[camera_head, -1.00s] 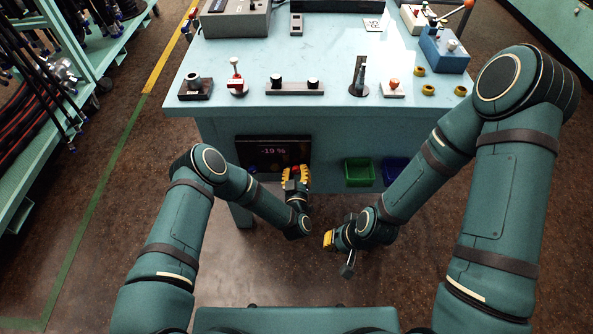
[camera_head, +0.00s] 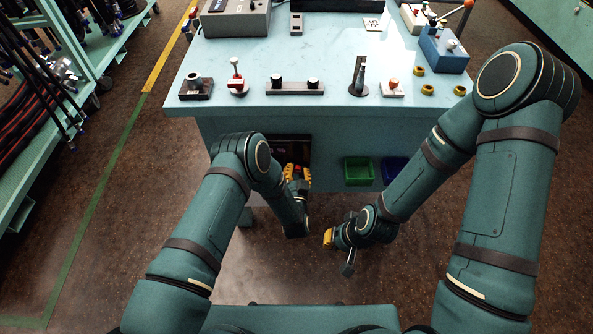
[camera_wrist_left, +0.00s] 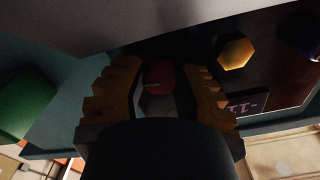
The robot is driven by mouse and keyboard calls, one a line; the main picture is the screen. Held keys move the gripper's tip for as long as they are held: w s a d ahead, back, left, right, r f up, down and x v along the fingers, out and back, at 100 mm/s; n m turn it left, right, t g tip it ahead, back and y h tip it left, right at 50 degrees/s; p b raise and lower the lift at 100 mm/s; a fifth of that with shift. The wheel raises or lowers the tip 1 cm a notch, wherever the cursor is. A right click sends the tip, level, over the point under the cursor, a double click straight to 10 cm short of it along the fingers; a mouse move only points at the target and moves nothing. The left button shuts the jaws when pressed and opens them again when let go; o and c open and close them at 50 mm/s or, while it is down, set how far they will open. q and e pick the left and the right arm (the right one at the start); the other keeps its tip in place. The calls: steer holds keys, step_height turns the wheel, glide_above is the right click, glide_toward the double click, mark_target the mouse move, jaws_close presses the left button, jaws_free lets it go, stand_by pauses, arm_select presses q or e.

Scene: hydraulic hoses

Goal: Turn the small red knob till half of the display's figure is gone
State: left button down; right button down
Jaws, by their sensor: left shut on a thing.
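The small red knob (camera_head: 297,168) is on the dark panel under the bench top. It shows in the left wrist view (camera_wrist_left: 159,76) with a pale line on it. My left gripper (camera_head: 298,174) is shut on the knob, its yellow fingers on both sides. In the left wrist view the display (camera_wrist_left: 250,103) is partly visible and turned over; its lit figure is cut off and I cannot read it surely.
A yellow hexagonal knob (camera_wrist_left: 236,53) sits beside the red one on the panel. A green bin (camera_head: 358,171) and a blue bin (camera_head: 394,170) hang to the right. The bench top (camera_head: 320,60) above carries several fittings.

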arm_select(q)
steer(key=shift+r+m, duration=0.1)
steer(key=shift+m, duration=0.4)
steer(key=c, duration=0.6)
jaws_free()
steer(key=shift+c, duration=0.2)
steer(key=s, duration=1.2)
